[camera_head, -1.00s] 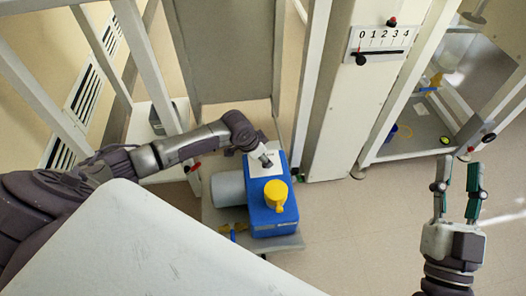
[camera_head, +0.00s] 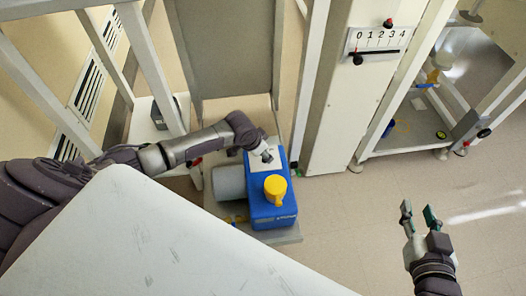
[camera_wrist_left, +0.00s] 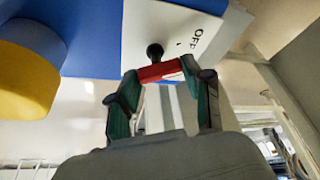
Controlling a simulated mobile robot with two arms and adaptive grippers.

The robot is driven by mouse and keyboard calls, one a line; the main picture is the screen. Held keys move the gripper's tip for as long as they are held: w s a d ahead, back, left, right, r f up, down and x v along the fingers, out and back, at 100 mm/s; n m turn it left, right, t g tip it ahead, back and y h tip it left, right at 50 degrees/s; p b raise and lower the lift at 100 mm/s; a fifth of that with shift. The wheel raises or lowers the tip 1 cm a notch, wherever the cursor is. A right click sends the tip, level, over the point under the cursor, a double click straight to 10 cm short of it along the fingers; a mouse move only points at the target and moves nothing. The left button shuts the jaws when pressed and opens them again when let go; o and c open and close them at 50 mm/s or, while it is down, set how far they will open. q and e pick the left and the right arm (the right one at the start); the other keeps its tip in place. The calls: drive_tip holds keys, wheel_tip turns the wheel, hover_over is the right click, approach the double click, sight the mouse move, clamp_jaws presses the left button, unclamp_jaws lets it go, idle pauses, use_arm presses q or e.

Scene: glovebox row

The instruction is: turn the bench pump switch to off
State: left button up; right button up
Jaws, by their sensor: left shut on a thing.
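The bench pump (camera_head: 272,212) is a blue box with a yellow cap (camera_head: 275,187) and a pale switch plate (camera_head: 259,176) on top. In the left wrist view, the plate (camera_wrist_left: 165,25) reads OFF near a black pivot. A red switch handle (camera_wrist_left: 160,72) extends from that pivot between the fingertips. My left gripper (camera_wrist_left: 163,80) is shut on this handle. In the head view my left gripper (camera_head: 267,155) is at the plate and hides the handle, so its angle is unclear there. My right gripper (camera_head: 419,214) is open and empty, over the floor at right.
A grey cylinder (camera_head: 228,183) adjoins the pump's left side. A white surface (camera_head: 150,245) fills the lower left foreground. A white column with a numbered scale (camera_head: 378,40) stands behind the pump to the right. Floor around my right gripper is clear.

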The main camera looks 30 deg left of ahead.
use_arm(q)
drive_tip(key=o, duration=1.2)
drive_tip(key=shift+c, duration=0.2)
drive_tip(key=v, duration=1.2)
drive_tip(key=shift+d, duration=0.1)
